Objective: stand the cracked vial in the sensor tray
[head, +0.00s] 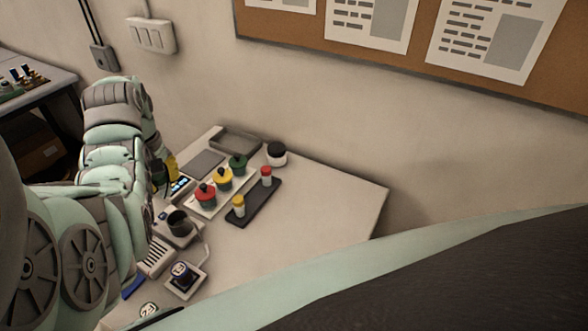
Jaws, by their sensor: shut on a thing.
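My gripper (163,174) is at the left back of the white table, mostly hidden by my arm. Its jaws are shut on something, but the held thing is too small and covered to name. A yellow patch shows at the gripper. A red-capped vial (266,176) and a yellow-capped vial (239,207) stand upright in a dark rack (261,204). I see no crack on either. I cannot tell for sure which thing is the sensor tray; a shallow grey tray (255,147) lies at the back, and a small white cabled tray (199,283) holding a dark round thing is at the front.
Red (205,195), yellow (224,179) and green (238,164) knobbed containers stand on a pale strip. A black jar with a white band (277,154) is behind. A dark cup (179,223) sits on a device. The table's right side (330,215) is clear.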

